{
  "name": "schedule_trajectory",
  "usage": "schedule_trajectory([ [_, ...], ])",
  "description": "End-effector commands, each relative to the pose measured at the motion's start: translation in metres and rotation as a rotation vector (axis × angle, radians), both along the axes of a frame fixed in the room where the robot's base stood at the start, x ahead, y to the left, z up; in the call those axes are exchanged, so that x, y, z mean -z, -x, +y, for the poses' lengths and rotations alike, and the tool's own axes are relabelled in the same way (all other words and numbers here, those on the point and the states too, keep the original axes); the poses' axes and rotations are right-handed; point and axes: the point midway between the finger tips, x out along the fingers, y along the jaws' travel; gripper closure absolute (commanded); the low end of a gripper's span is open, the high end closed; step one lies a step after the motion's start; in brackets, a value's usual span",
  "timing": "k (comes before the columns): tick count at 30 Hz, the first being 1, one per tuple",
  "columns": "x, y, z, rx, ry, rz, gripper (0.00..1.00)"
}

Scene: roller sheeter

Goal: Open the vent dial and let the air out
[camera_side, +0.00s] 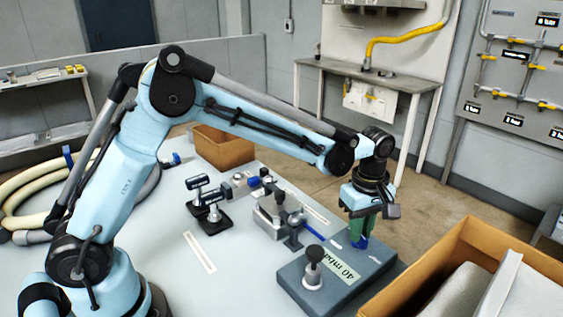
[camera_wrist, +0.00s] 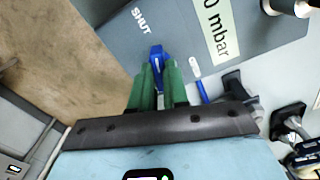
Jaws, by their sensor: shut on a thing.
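A grey box (camera_side: 345,283) stands on the table at the front right, with a label reading "40 mbar" (camera_side: 340,265) on its top. A blue vent dial (camera_wrist: 156,51) sits on the box top; it also shows low between my fingers in the side view (camera_side: 360,243). My gripper (camera_side: 361,235) points down over the box, its green fingers (camera_wrist: 156,72) shut on the dial's blue handle. In the wrist view a "SHUT" mark (camera_wrist: 139,20) lies beyond the dial, and a second, unreadable white mark (camera_wrist: 194,66) lies to its right. The dial's base is partly hidden.
A black-topped knob (camera_side: 314,263) stands on the box's front. A blue tube (camera_side: 313,230) runs from the box to a metal block (camera_side: 272,215). An open cardboard box (camera_side: 450,262) is close on the right. Black-handled clamps (camera_side: 208,200) stand to the left.

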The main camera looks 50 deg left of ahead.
Motion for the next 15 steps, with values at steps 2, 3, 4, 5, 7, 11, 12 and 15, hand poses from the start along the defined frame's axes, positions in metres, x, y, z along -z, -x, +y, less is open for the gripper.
schedule_trajectory([
  [2,-0.0008,0.0002,0.0000,0.074,0.000,0.001,1.00],
  [3,-0.0009,0.0002,0.0000,0.112,0.000,0.001,1.00],
  [4,-0.0009,0.0002,0.0000,0.140,0.000,0.001,1.00],
  [5,-0.0009,0.0002,0.0000,0.169,0.000,0.001,1.00],
  [7,-0.0009,0.0002,0.0000,0.235,0.000,0.001,1.00],
  [11,-0.0010,0.0002,0.0000,0.359,0.000,0.001,1.00],
  [12,-0.0011,0.0002,0.0000,0.397,0.000,0.001,1.00],
  [15,-0.0011,0.0002,0.0000,0.492,0.000,0.001,1.00],
])
